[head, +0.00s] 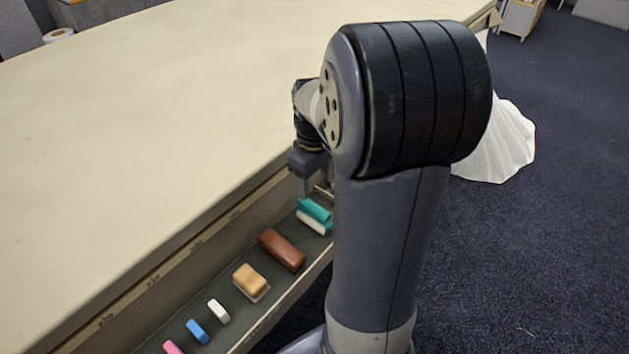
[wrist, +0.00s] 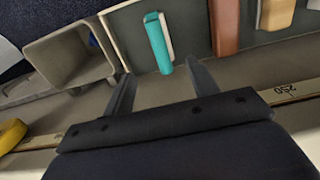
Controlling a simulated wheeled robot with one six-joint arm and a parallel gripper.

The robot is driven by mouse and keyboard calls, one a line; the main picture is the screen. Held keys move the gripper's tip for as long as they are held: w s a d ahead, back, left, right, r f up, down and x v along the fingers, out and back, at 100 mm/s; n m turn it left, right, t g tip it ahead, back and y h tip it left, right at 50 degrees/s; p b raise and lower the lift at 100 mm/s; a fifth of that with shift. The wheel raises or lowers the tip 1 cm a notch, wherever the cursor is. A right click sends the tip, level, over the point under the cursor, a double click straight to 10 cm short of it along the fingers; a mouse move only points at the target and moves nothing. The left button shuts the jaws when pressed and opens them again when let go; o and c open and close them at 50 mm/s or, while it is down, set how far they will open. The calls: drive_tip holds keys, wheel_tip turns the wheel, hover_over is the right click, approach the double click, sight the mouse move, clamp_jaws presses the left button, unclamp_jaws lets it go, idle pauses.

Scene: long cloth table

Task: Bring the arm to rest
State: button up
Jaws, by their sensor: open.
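My gripper (head: 316,178) hangs at the edge of the long table (head: 130,130), above the far end of a narrow tray (head: 262,325) along the table's side. In the wrist view my gripper (wrist: 158,88) is open, with its two fingers spread and nothing between them. A teal-and-white block (head: 315,215) lies in the tray just below the gripper. That block also shows in the wrist view (wrist: 157,45), just beyond the fingertips. My arm's thick links hide part of the gripper and the tray's far end in the head view.
The tray also holds a brown block (head: 282,250), a tan block (head: 251,282), a white one (head: 219,311), a blue one (head: 198,331) and a pink one (head: 172,348). In the wrist view, a grey open box (wrist: 72,57) and a yellow ring (wrist: 12,135) are at left. The tabletop is mostly clear.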

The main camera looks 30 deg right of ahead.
sight(315, 205)
wheel_tip(315, 205, down, 12)
drive_tip(key=b, duration=0.2)
drive_tip(key=shift+f+b, duration=0.1)
drive_tip(key=shift+b, duration=0.2)
drive_tip(key=shift+r+p, duration=0.5)
drive_tip(key=shift+r, duration=1.25)
